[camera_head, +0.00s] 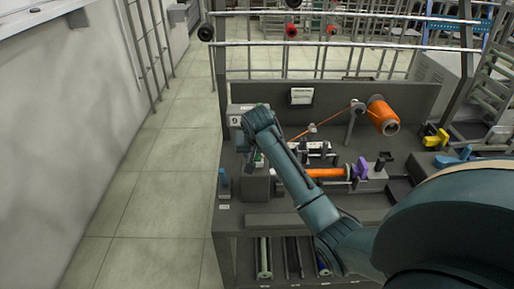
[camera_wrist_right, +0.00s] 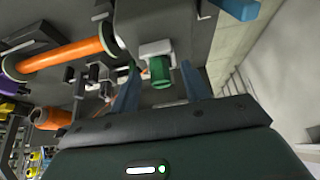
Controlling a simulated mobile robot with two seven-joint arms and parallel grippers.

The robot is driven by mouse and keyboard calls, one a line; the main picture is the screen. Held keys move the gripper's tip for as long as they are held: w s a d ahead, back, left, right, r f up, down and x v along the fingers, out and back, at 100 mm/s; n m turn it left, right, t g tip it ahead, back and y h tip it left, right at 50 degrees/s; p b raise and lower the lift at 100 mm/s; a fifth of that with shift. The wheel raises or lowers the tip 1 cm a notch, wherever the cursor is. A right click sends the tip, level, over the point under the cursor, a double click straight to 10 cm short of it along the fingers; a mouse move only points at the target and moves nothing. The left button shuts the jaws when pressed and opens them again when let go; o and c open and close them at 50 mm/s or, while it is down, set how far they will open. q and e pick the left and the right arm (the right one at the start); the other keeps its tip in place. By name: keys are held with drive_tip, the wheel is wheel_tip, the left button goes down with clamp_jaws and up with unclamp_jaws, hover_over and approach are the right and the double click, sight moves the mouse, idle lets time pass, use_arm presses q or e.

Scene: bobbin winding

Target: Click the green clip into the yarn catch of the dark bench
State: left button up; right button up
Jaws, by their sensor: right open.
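In the right wrist view the green clip (camera_wrist_right: 160,72) sits at a light grey block (camera_wrist_right: 154,48) on the dark bench (camera_head: 285,220); this block looks like the yarn catch. I cannot tell how deep the clip is seated. My right gripper (camera_wrist_right: 160,88) is open, with one blue-grey finger on each side of the clip and visible gaps between. In the head view my right arm reaches across the bench to its left part, and a bit of green (camera_head: 258,157) shows below the wrist. The fingers are mostly hidden there. My left gripper is not in view.
An orange-wound rod (camera_head: 325,172) with a purple part (camera_head: 362,168) lies right of my forearm. An orange yarn cone (camera_head: 382,115) stands at the back, its yarn running left. A blue part (camera_head: 223,178) stands at the bench's left edge. Floor left of the bench is clear.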

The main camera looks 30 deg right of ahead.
drive_tip(key=v, duration=1.3)
drive_tip(key=s+a+f+n+t+y, duration=0.1)
drive_tip(key=s+a+f+n, duration=0.15)
drive_tip(key=f, duration=0.55)
drive_tip(key=s+a+f+n+t+y, duration=0.1)
drive_tip(key=a+f+n, duration=0.2)
drive_tip(key=f, duration=0.6)
drive_tip(key=s+a+f+n+t+y, duration=0.1)
drive_tip(key=s+a+f+n+y, duration=0.1)
drive_tip(key=s+a+f, duration=0.3)
drive_tip(key=s+a+f+n+t+y, duration=0.1)
drive_tip(key=s+a+f, duration=0.4)
drive_tip(key=s, duration=0.8)
drive_tip(key=shift+a+n+t+y, duration=0.2)
drive_tip(key=shift+n+t+y, duration=0.2)
drive_tip(key=shift+t, duration=0.1)
drive_tip(key=shift+f, duration=0.15)
drive_tip(key=shift+c, duration=0.3)
